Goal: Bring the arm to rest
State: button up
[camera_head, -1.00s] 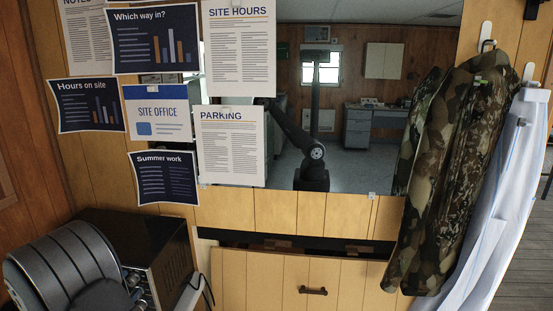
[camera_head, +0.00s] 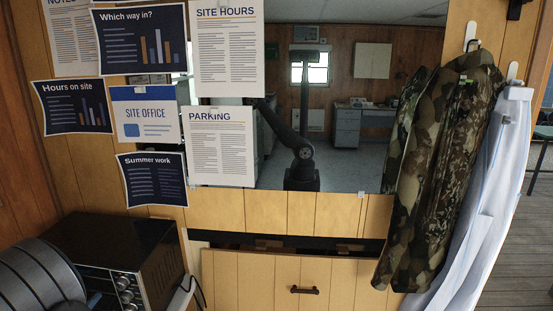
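My gripper is not in view. In the mirror (camera_head: 345,178) on the wood wall, a dark arm on a stand (camera_head: 303,155) shows, which looks like my own reflection. Its upper part slants up to the left and passes behind the edge of the pinned "Parking" sheet (camera_head: 218,150). The end of the arm in the mirror is hidden, so its gripper does not show there. A dark grey, ribbed, rounded shape fills the lower left corner, cut off by the frame edge.
A black oven-like box with knobs (camera_head: 125,250) stands at lower left. Several sheets hang above it. A camouflage jacket (camera_head: 440,150) and a pale garment (camera_head: 492,190) hang from hooks at right. Below the mirror is a wood panel with a dark handle (camera_head: 304,290).

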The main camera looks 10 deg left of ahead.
aim_at(120, 287)
jog(key=s, duration=1)
jog(key=w, duration=1.7)
jog(key=shift+w, duration=0.2)
jog(key=n, duration=0.5)
jog(key=shift+s, duration=0.1)
jog(key=n, duration=0.4)
jog(key=shift+n, duration=0.4)
jog(key=shift+s, duration=2.55)
jog(key=shift+o, duration=0.4)
